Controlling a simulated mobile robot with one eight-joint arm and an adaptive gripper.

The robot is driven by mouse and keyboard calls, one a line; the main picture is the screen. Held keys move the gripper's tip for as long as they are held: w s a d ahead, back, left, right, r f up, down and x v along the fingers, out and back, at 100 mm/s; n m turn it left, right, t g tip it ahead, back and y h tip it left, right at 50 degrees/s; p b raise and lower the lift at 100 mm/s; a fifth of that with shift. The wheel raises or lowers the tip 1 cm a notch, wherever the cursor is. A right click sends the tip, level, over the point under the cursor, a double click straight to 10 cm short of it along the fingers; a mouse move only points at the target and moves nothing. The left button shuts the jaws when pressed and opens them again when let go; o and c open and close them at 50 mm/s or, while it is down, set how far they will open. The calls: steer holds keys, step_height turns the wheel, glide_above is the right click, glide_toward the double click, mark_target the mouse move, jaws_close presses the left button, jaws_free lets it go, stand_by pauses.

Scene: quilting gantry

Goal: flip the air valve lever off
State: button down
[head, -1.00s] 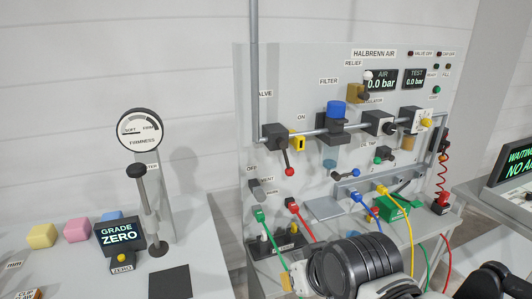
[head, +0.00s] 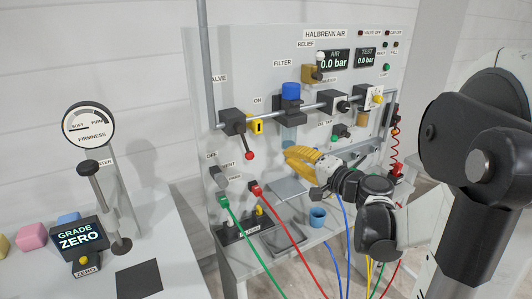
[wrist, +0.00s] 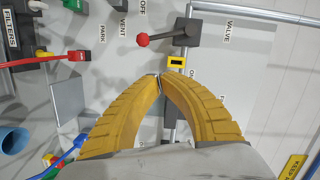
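The air valve (head: 232,121) is a dark block on the pipe at the panel's left, under the VALVE label. Its lever hangs down from the block and ends in a red ball (head: 249,155). In the wrist view the red ball (wrist: 143,40) and the block (wrist: 187,32) show beyond the fingertips. A yellow tag (head: 257,125) with a dark slot sits beside the valve below the ON label; OFF is lower left. My gripper (head: 290,157) has yellow fingers, right of the ball and apart from it. In the wrist view its fingertips (wrist: 160,77) meet, with nothing seen held.
Green (head: 223,202) and red (head: 255,188) hose plugs sit low on the panel. The filter (head: 291,95) and relief knob (head: 319,59) are on the right. A blue cup (head: 317,217) stands on the bench. A firmness gauge (head: 89,126) stands left.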

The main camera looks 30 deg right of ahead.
mark_target(248, 151)
steer(key=w+a+f+b, duration=0.1)
steer(key=w+a+b, duration=0.2)
steer(key=w, duration=0.7)
steer(key=shift+w+a+f, duration=0.2)
steer(key=shift+a, duration=1)
steer(key=shift+s+a+f+m+b, duration=0.1)
steer(key=shift+a+f+m+b, duration=0.15)
steer(key=shift+a, duration=0.25)
steer(key=shift+a+f+m+b, duration=0.2)
steer(key=shift+a+f+m, duration=0.05)
steer(key=shift+a, duration=0.3)
